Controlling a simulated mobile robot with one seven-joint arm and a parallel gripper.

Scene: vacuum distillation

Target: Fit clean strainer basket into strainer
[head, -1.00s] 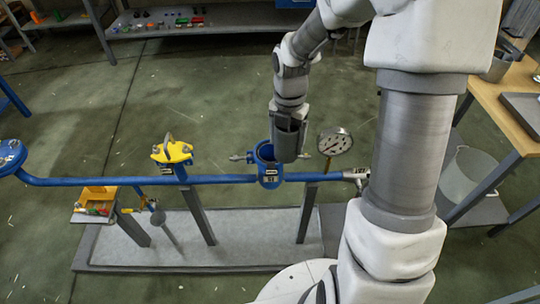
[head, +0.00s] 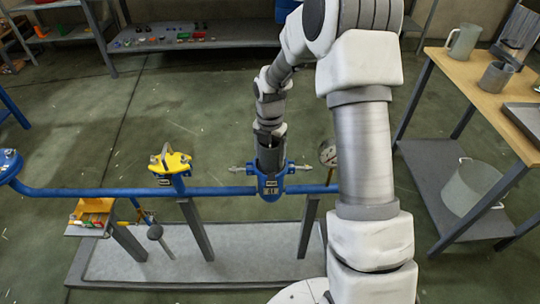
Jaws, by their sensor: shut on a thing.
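The blue strainer body (head: 270,187) sits in the blue pipe at the middle of the head view, with silver bolts sticking out on both sides. The grey cylindrical strainer basket (head: 268,159) stands upright at its open top. Its lower end is hidden by the strainer's rim, so I cannot tell how deep it reaches. My gripper (head: 268,138) is shut on the basket's upper end from above, and its fingers are hard to make out. The yellow piece with a handle (head: 170,163) at the left is apart from the strainer.
A pressure gauge (head: 328,153) stands right of the strainer, partly behind my arm. An orange tray (head: 91,211) with tools is at the left. A wooden bench (head: 491,97) with grey vessels stands at the right, a bucket (head: 472,187) on its lower shelf.

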